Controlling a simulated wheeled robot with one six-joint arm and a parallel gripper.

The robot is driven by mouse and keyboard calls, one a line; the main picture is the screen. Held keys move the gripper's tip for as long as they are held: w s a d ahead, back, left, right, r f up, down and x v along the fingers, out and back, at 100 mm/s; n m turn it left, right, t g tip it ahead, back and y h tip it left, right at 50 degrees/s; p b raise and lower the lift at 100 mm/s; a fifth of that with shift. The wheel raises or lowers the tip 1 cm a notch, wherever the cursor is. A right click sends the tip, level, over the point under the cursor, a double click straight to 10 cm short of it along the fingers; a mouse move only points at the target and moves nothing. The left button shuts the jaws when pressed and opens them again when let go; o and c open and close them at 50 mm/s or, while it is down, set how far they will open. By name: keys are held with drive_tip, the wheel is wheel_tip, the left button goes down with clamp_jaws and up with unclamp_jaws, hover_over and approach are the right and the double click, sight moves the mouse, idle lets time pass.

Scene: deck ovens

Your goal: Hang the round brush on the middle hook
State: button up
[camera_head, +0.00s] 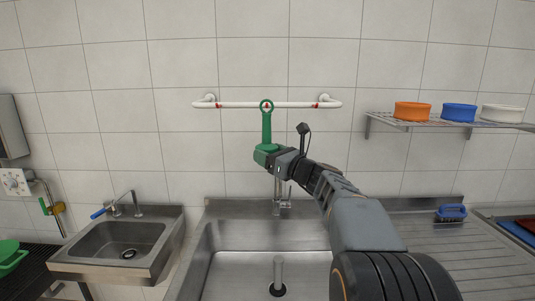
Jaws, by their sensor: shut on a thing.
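The round brush (267,127) is green and upright, with a ring at the top of its handle. My gripper (271,157) is shut on its wide lower part, above the large sink. The white rail (240,104) on the tiled wall carries small red hooks, one at the left (218,105) and one at the right (316,105). The brush's ring overlaps the rail at its middle, and a bit of red from the middle hook (267,105) shows inside the ring. I cannot tell whether the ring touches the hook or is in front of it.
A wire shelf (440,121) at the right holds orange, blue and white round tubs. A faucet (277,204) rises behind the large sink (235,215), below my gripper. A blue brush (452,212) lies on the drainboard. A small sink (120,240) stands at the left.

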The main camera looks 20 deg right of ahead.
drive_tip(key=w+d+f+p, duration=0.1)
drive_tip(key=w+d+p, duration=0.2)
drive_tip(key=w, duration=0.5)
drive_tip(key=shift+w+d+f+p, duration=0.3)
drive_tip(key=shift+f+p, duration=0.05)
drive_tip(key=shift+f, duration=0.05)
idle(0.5)
idle(0.7)
drive_tip(key=o, duration=1.1)
drive_tip(key=shift+s+d+f, duration=0.1)
